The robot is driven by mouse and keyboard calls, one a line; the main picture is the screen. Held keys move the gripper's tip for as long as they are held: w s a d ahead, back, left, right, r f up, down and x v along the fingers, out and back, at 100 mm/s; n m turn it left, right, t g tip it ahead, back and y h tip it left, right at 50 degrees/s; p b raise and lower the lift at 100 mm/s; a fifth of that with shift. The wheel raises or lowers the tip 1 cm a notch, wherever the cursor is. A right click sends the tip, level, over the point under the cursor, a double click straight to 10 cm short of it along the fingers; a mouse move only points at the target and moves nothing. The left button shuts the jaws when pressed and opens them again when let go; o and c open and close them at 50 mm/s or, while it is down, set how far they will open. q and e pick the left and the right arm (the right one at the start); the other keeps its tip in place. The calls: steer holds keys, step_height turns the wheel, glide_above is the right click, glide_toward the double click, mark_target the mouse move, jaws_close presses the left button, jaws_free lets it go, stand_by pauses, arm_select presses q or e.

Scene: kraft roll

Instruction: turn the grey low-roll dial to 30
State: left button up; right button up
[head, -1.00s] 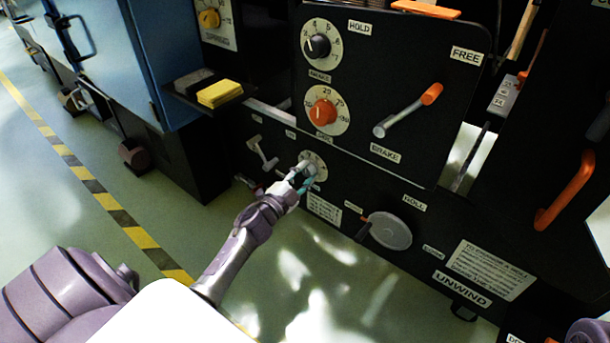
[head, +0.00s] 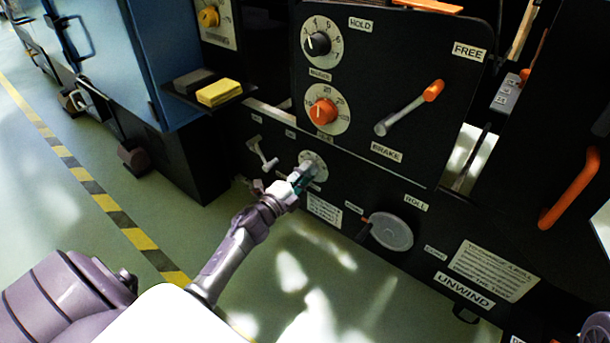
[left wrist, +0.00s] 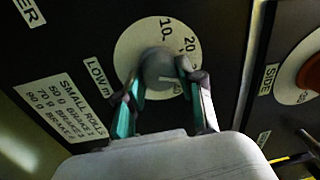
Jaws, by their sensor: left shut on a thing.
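The grey low-roll dial (left wrist: 160,66) sits on a round white scale plate (left wrist: 131,50) in the left wrist view. Its label is partly covered and reads "LOW". The 10 and 20 on the scale are readable; other figures are partly hidden by my fingers. A pale line shows on the knob, but I cannot read its setting surely. My left gripper (left wrist: 157,82) is shut on the knob, one finger on each side. In the head view, my left gripper (head: 298,178) covers part of the dial's plate (head: 318,160) on the lower black panel.
Above are an orange dial (head: 323,112), a black dial (head: 317,44) and the orange-tipped brake lever (head: 409,108). A small grey lever (head: 263,153) is left of the low-roll dial; a round grey disc (head: 390,231) is to its lower right. Open floor lies below.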

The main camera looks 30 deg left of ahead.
stand_by(0.3)
arm_select(q)
steer(key=o, duration=1.1)
steer(key=shift+o, duration=0.2)
steer(key=shift+s, duration=0.15)
steer(key=s, duration=1.1)
steer(key=shift+s+a+f, duration=0.35)
steer(key=shift+a+f, duration=0.1)
